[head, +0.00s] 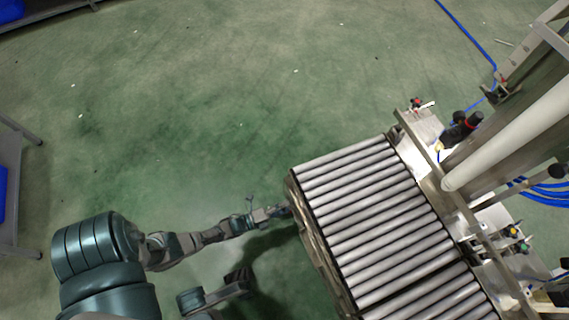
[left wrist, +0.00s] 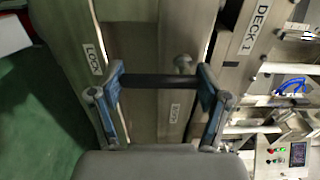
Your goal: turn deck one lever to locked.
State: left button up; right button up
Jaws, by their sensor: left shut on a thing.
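The deck one lever shows in the left wrist view as a dark bar (left wrist: 160,81) spanning between my blue-sided fingers. My left gripper (head: 284,210) is at the left edge of the roller deck in the head view. In the left wrist view the left gripper (left wrist: 161,88) is shut on the bar, one finger at each end. A LOCK label (left wrist: 92,59) is left of the gripper; a second label (left wrist: 174,113) is below the bar. My right gripper is not visible.
The roller deck (head: 375,215) fills the right of the head view, with a metal frame and tube (head: 510,130) beyond. A DECK 1 label (left wrist: 256,27) is at upper right in the left wrist view. Blue hoses (head: 545,193) lie at far right. Open green floor lies left.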

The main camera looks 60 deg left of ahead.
pick_arm(q)
jog(key=shift+s+d+f, duration=0.15)
jog(key=shift+d+f, duration=0.1)
jog(key=o, duration=1)
jog(key=shift+o, duration=0.7)
jog(key=shift+a+r, duration=0.1)
jog(key=s+a, duration=0.1)
jog(key=s, duration=1)
jog(key=shift+s, duration=0.4)
